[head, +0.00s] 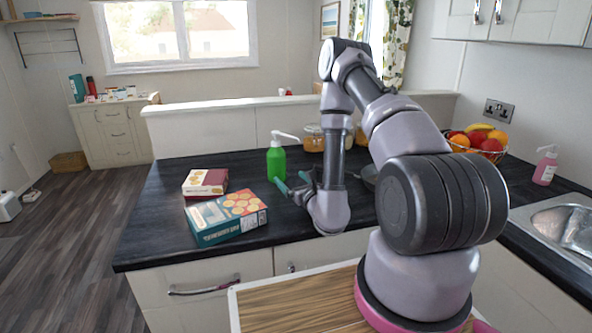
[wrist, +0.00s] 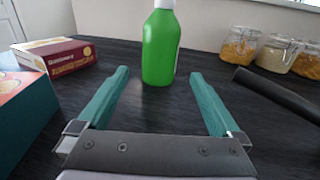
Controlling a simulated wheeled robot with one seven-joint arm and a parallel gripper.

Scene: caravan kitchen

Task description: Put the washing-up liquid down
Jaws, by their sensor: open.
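The washing-up liquid is a green bottle (head: 277,162) with a white pump top, standing upright on the dark worktop (head: 165,225). In the wrist view the green bottle (wrist: 161,48) stands just beyond the fingertips, centred between them; its top is cut off by the picture edge. My gripper (head: 288,184) is open and empty, with its teal fingers pointing at the bottle. In the wrist view the gripper (wrist: 159,76) shows its two fingers spread apart, with bare worktop between them.
A blue box (head: 228,217) and a red-and-cream box (head: 205,183) lie left of my gripper. Glass jars (wrist: 240,46) stand right of the bottle, with a dark handle (wrist: 275,92) nearer. A fruit bowl (head: 478,145), pink pump bottle (head: 545,167) and sink (head: 565,222) are at the right.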

